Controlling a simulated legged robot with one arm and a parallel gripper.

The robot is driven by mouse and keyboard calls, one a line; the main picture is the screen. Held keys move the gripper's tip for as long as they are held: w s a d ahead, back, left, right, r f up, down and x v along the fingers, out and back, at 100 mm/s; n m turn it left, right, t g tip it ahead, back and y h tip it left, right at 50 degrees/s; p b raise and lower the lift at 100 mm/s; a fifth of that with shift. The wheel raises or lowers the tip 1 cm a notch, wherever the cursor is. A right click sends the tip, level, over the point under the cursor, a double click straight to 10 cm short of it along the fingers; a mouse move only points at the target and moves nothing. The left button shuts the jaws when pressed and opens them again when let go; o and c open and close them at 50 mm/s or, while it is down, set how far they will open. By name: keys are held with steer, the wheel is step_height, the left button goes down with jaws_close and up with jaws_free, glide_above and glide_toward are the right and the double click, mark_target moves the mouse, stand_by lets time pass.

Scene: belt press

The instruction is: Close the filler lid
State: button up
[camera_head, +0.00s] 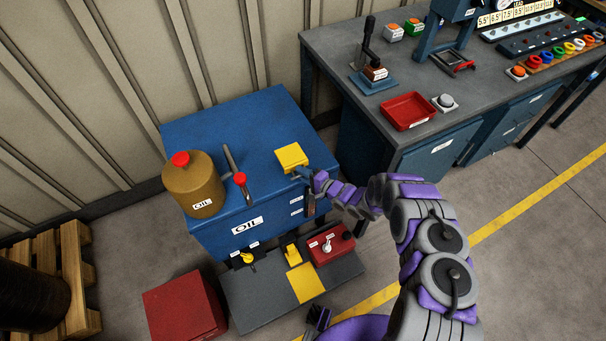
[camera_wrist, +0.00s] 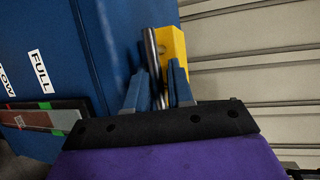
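The yellow filler lid (camera_head: 291,157) is at the right end of the top of the blue oil tank (camera_head: 240,130). It also shows in the wrist view (camera_wrist: 174,55), beside a grey metal rod or tube (camera_wrist: 151,50). Whether the lid is raised or lies flat is hard to tell. My gripper (camera_head: 306,174) is at the tank's right edge, close by the lid's near right corner. In the wrist view my gripper's two blue fingers (camera_wrist: 159,88) stand apart, with the grey rod seen between them. Contact with the lid or rod cannot be made out.
A brown oil can (camera_head: 192,190) with a red cap and a red-knobbed lever (camera_head: 235,170) stand left of the lid. A red switch box (camera_head: 331,244) is below, on a dark plinth (camera_head: 258,298). A workbench (camera_head: 340,45) stands to the right, with clear floor before it.

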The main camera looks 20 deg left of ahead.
steer(key=p+v, duration=0.3)
steer(key=v, duration=1.4)
steer(key=shift+d, duration=0.2)
